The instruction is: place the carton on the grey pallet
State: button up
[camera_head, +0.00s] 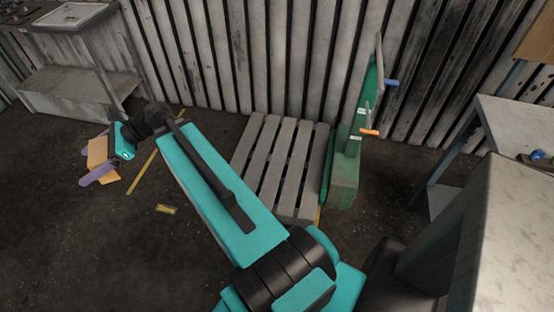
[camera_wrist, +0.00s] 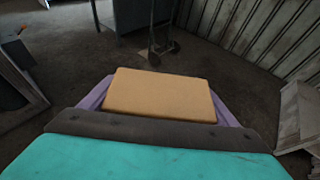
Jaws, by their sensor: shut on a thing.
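The orange-tan carton (camera_head: 97,153) is at the far left of the head view, held off to the left of the pallet. My gripper (camera_head: 95,158) is shut on it, with a purple finger on each side. In the wrist view the carton (camera_wrist: 160,95) sits between the purple fingers of my gripper (camera_wrist: 160,102), and its far end is uncovered. The grey slatted pallet (camera_head: 283,165) lies on the floor near the wall in the middle of the head view. Its top looks empty, and my arm covers part of its left side.
A green machine (camera_head: 344,170) with blue and orange handles stands against the pallet's right side. A grey table (camera_head: 75,85) stands at the back left, another (camera_head: 510,115) at the right. The corrugated wall (camera_head: 260,60) runs behind. Floor left of the pallet has yellow markings (camera_head: 166,209).

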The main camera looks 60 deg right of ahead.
jog(key=w+d+f+m+t+h+b, duration=0.1)
jog(key=d+f+m+t+h+b, duration=0.75)
jog(key=d+f+b, duration=2.25)
jog(key=s+d+f+m+g+h+b, duration=0.2)
jog(key=s+d+f+m+h+b, duration=0.2)
jog(key=s+d+f, duration=0.4)
jog(key=s+d+f+m+g+h+b, duration=0.3)
jog(key=s+d+f+b, duration=0.4)
jog(key=d+f, duration=0.7)
jog(key=s+d+f+m+g+h+b, duration=0.2)
jog(key=s+d+f+m+h+b, duration=0.3)
jog(key=f, duration=1.5)
jog(key=s+d+b, duration=0.1)
jog(key=s+d, duration=0.3)
jog(key=d, duration=0.2)
jog(key=shift+s+d+h, duration=0.3)
jog(key=shift+d+h, duration=0.05)
jog(key=shift+d, duration=0.05)
jog(key=shift+w+f+g, duration=0.1)
jog(key=shift+g, duration=0.15)
jog(key=w+d, duration=0.3)
jog(key=w+d+f, duration=0.1)
jog(key=w+d, duration=0.7)
jog(key=shift+w+d+f, duration=0.15)
jog(key=shift+w+f, duration=0.05)
jog(key=shift+f, duration=0.05)
